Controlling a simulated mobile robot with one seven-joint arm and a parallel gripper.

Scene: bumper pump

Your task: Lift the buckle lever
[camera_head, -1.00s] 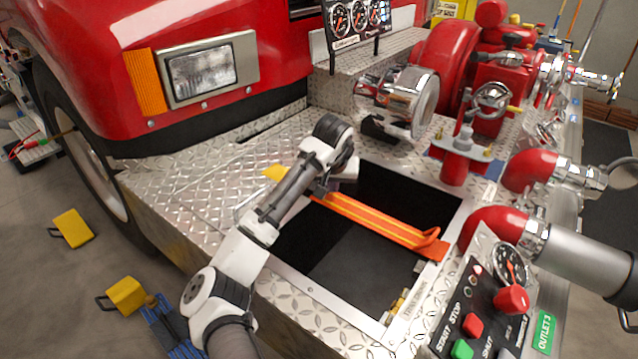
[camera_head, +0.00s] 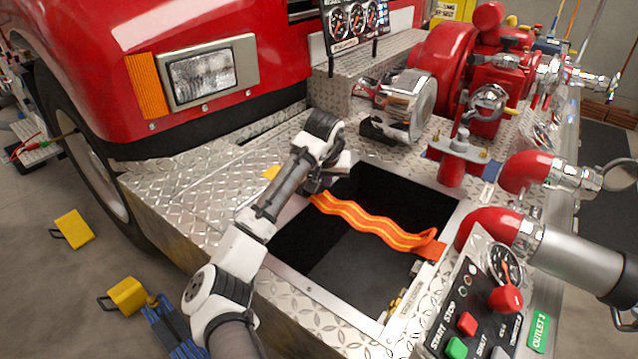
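An orange strap (camera_head: 375,221) with yellow stripes runs across the open dark compartment in the bumper deck. It is wavy and slack. Its right end lies on the compartment's right rim. Its left end meets the left rim at my gripper (camera_head: 322,183). My gripper is mostly hidden behind my own wrist, so its fingers do not show clearly. The buckle lever is hidden or too small to make out there.
The compartment's metal rim (camera_head: 318,296) surrounds a deep opening. A chrome-capped inlet (camera_head: 408,103) and red pump parts (camera_head: 452,165) stand behind it. A control panel (camera_head: 470,310) with buttons and a red knob is at the lower right. The diamond-plate deck (camera_head: 190,185) is clear at left.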

